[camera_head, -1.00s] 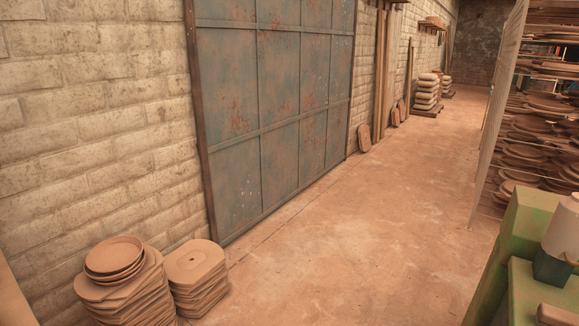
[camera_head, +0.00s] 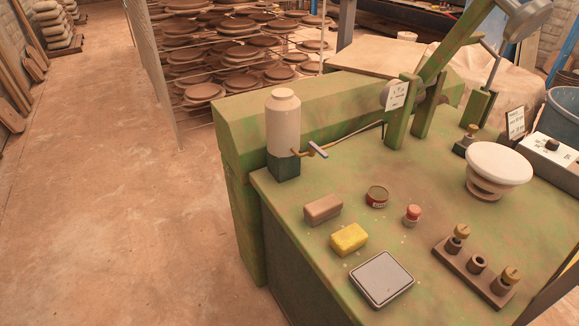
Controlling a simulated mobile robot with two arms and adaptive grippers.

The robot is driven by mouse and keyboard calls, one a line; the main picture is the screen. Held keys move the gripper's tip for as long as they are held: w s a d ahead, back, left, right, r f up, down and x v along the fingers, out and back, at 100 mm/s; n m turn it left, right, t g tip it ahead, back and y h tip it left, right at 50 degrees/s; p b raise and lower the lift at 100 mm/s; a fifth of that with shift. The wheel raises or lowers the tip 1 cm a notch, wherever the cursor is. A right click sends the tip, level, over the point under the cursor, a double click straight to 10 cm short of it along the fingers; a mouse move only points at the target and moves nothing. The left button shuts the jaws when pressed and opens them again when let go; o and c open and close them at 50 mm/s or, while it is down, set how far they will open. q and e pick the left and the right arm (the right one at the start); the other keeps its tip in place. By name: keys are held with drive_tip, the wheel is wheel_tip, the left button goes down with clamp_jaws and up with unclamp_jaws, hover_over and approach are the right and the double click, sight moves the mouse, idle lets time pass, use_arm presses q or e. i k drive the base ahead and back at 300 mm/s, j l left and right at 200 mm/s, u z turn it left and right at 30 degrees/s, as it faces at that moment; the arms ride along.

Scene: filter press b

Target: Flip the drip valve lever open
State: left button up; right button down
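A small brass valve (camera_head: 304,153) sticks out to the right from the bottle's base area. A short blue-grey lever (camera_head: 318,150) sits at the valve's outer end, slanting down to the right. It is too small to tell whether the valve is open. Neither of my grippers is in view.
The green press frame rises behind. The floor (camera_head: 120,220) at left is clear.

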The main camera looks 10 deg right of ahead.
sight(314, 146)
drive_tip(key=i+j+z, duration=0.2)
drive_tip(key=z, duration=0.2)
drive_tip(key=i+j+z, duration=0.25)
drive_tip(key=z, duration=0.15)
drive_tip(key=i, duration=0.05)
